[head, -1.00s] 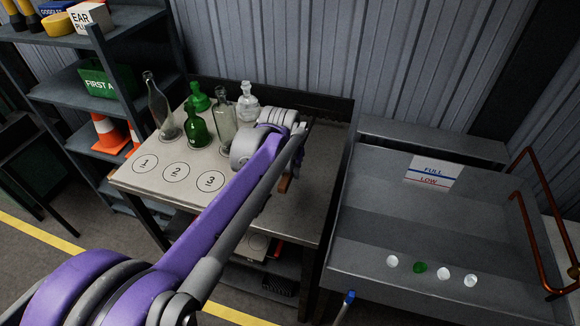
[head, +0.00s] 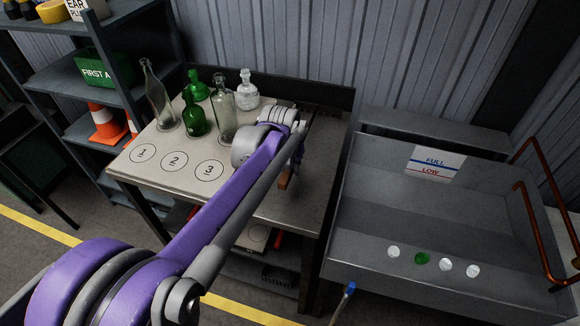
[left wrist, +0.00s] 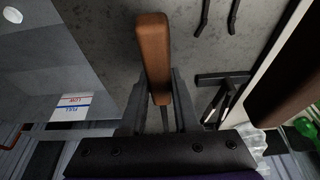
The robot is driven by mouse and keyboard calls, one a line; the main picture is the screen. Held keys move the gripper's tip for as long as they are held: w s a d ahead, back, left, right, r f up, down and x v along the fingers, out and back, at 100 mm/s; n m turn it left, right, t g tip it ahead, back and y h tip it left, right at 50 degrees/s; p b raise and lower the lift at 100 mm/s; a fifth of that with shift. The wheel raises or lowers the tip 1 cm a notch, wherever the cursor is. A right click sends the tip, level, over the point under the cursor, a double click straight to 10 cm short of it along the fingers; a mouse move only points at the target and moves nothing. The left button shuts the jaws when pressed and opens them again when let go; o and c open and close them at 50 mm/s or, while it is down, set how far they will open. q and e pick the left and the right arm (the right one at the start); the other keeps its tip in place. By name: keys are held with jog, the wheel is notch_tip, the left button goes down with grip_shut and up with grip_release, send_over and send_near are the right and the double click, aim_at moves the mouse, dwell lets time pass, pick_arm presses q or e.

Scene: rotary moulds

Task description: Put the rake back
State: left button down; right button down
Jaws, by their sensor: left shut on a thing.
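My left gripper (left wrist: 158,92) is shut on a brown wooden handle (left wrist: 153,50), which I take to be the rake's. The handle also shows in the head view (head: 285,179), below the gripper over the right part of the metal table (head: 262,207). The rest of the held tool is hidden by my arm and gripper. In the left wrist view a black T-shaped piece (left wrist: 222,77) shows right of the gripper; I cannot tell whether it belongs to the rake. Two dark hooks (left wrist: 206,15) show at the top. My right gripper is in neither view.
Clear and green bottles (head: 195,118) stand at the table's back left, behind numbered circles (head: 175,160). A grey tank (head: 365,225) with a FULL/LOW label stands at the right. A shelf (head: 70,110) with a cone is at the left. A blue-ended rod (head: 350,288) rises at the bottom.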

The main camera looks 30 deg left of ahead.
pick_arm(q)
jog(key=shift+f, duration=0.3)
jog(key=c, duration=0.6)
grip_release()
jog(key=shift+o, duration=0.2)
jog(key=shift+r, duration=0.1)
jog(key=v, duration=1)
jog(key=shift+s+r, duration=0.1)
jog(key=shift+r, duration=0.2)
jog(key=s+d+f+m+t, duration=0.1)
jog(key=s+d+f, duration=0.4)
jog(key=s+f, duration=0.2)
jog(key=s+d+f+m, duration=0.1)
jog(key=s+d+f, duration=0.5)
jog(key=s, duration=0.4)
jog(key=shift+s+f+m+t+h+p, duration=0.3)
jog(key=shift+f+t+h+p, duration=0.1)
jog(key=shift+f, duration=0.35)
